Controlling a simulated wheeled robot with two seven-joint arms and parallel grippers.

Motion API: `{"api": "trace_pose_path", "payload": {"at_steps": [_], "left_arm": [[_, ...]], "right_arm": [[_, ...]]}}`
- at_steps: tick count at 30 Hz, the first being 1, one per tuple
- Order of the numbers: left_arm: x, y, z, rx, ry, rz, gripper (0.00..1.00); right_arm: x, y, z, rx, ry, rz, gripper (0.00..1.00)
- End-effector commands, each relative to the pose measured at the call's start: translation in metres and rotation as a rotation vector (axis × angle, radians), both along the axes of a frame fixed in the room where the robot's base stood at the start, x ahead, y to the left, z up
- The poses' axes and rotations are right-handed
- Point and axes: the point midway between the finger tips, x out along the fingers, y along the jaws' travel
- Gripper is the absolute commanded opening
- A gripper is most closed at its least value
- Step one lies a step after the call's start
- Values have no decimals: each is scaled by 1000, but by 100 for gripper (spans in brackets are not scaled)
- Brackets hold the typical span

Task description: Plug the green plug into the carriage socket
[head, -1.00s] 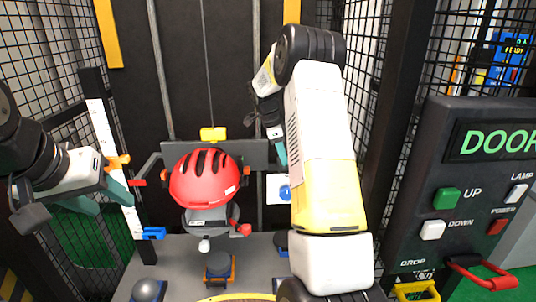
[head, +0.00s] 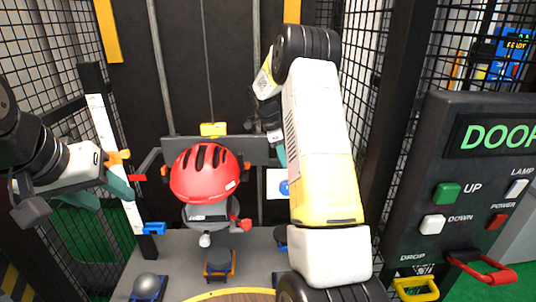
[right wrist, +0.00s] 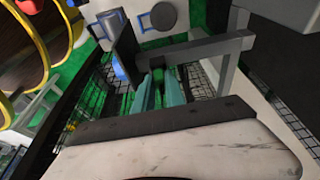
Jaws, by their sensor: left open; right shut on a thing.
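The carriage (head: 257,152) is a dark crossbar against the black back panel, with a red-helmeted dummy (head: 205,172) in front of it. My right gripper (head: 281,157) is at the carriage's right end, mostly hidden behind my own arm. In the right wrist view its teal fingers (right wrist: 159,93) are shut on a small green piece, the green plug (right wrist: 157,73), close beside a grey frame. The socket cannot be made out, nor whether the plug touches it. My left gripper (head: 100,195) is open and empty at the left, near a white upright scale.
The white scale (head: 110,160) carries orange and blue markers. A control box (head: 465,190) with buttons and a red handle (head: 487,272) stands at right. Mesh walls close both sides. Several small blocks (head: 219,265) sit on the grey floor plate.

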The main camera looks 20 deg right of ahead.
Motion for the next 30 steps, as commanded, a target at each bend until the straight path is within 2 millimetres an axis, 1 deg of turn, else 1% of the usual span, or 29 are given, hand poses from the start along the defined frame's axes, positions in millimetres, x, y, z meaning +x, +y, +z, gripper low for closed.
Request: {"api": "trace_pose_path", "payload": {"at_steps": [17, 18, 20, 21, 30], "left_arm": [[0, 0, 0, 0, 0, 0, 50], [0, 0, 0, 0, 0, 0, 50], [0, 0, 0, 0, 0, 0, 50], [0, 0, 0, 0, 0, 0, 50], [0, 0, 0, 0, 0, 0, 50]], "right_arm": [[0, 0, -4, 0, 0, 1, 0], [0, 0, -4, 0, 0, 1, 21], [0, 0, -4, 0, 0, 1, 33], [0, 0, -4, 0, 0, 0, 40], [0, 0, -3, 0, -1, 0, 40]]}}
